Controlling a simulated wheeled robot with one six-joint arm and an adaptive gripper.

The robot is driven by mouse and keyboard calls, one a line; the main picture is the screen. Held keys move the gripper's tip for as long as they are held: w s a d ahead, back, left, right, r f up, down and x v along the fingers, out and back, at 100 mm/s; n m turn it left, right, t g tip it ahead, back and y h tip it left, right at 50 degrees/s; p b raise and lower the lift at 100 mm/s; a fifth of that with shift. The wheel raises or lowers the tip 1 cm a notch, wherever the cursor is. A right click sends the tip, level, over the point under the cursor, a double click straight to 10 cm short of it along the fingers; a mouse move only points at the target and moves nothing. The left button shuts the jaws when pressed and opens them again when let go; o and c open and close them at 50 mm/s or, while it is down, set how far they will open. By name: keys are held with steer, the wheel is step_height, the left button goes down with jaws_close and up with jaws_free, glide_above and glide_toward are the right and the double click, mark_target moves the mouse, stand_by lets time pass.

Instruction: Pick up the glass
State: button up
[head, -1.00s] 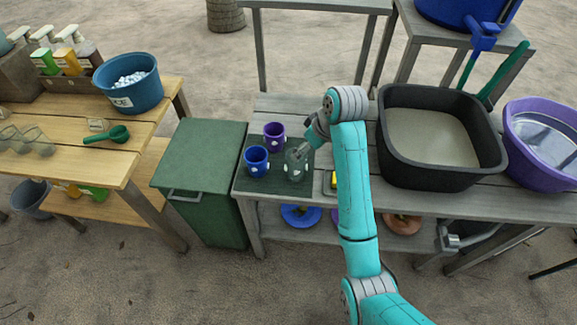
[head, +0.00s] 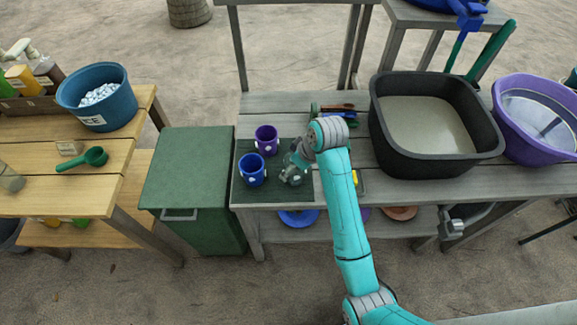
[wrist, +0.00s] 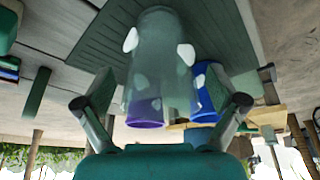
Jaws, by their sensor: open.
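A clear glass with white spots (head: 291,176) stands on the dark green mat (head: 270,195) on the grey bench. In the wrist view, the glass (wrist: 160,50) fills the middle, between my two fingers. My gripper (wrist: 158,98) is open around it, with a finger on each side. Whether either finger touches the glass I cannot tell. In the head view my gripper (head: 300,157) partly covers the glass from behind and above. A blue cup (head: 252,172) and a purple cup (head: 266,140) stand to its left on the same mat.
A black tub (head: 435,165) and a purple basin (head: 545,145) stand to the right. A yellow item (head: 356,180) lies beside my arm. The lidded green bin (head: 185,165) is left of the bench. Another glass (head: 10,178) stands on the wooden table.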

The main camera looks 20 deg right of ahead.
steer(key=c, duration=1.4)
steer(key=shift+r, duration=0.1)
